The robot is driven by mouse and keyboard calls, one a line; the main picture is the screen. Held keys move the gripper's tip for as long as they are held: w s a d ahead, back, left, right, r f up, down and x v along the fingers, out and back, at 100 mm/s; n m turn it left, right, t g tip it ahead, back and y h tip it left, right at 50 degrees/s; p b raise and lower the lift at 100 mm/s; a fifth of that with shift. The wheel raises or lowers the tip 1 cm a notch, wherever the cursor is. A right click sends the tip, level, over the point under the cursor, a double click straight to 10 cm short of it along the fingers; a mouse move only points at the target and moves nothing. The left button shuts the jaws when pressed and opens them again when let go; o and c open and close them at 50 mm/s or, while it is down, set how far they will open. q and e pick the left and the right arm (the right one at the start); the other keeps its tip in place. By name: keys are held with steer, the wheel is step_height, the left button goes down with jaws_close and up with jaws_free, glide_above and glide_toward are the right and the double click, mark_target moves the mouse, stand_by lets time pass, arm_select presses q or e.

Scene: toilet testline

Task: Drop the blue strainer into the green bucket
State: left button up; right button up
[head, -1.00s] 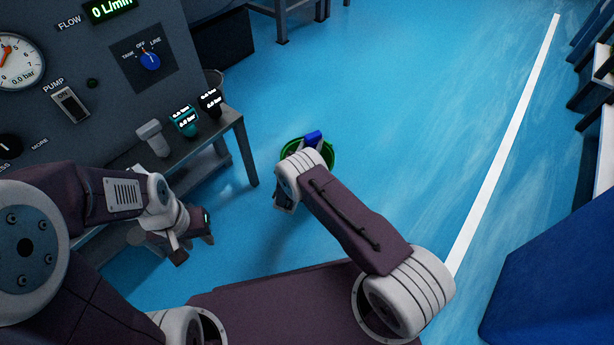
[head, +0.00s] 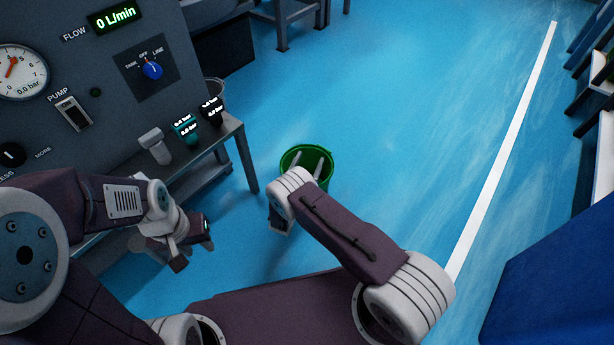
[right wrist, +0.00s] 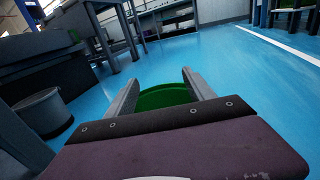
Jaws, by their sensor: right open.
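The green bucket (head: 327,178) stands on the blue floor near the middle of the head view, beyond my right forearm. My right gripper (head: 307,166) is open, with its two grey fingers apart over the bucket's mouth. In the right wrist view, green of the bucket (right wrist: 165,98) shows between the two open fingers. I do not see the blue strainer in either view now; the bucket's inside is mostly hidden.
A grey bench (head: 222,135) with several small fittings stands left of the bucket, under a control panel (head: 110,60). A grey pail (right wrist: 42,112) shows at the left in the right wrist view. A blue block (head: 560,270) is at lower right. The floor beyond the bucket is clear.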

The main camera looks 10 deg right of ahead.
arm_select(q)
step_height(320, 180, up, 3)
steer(key=shift+f+p, duration=0.1)
steer(key=shift+p, duration=0.75)
arm_select(e)
steer(key=v, duration=0.5)
steer(key=shift+s, duration=0.1)
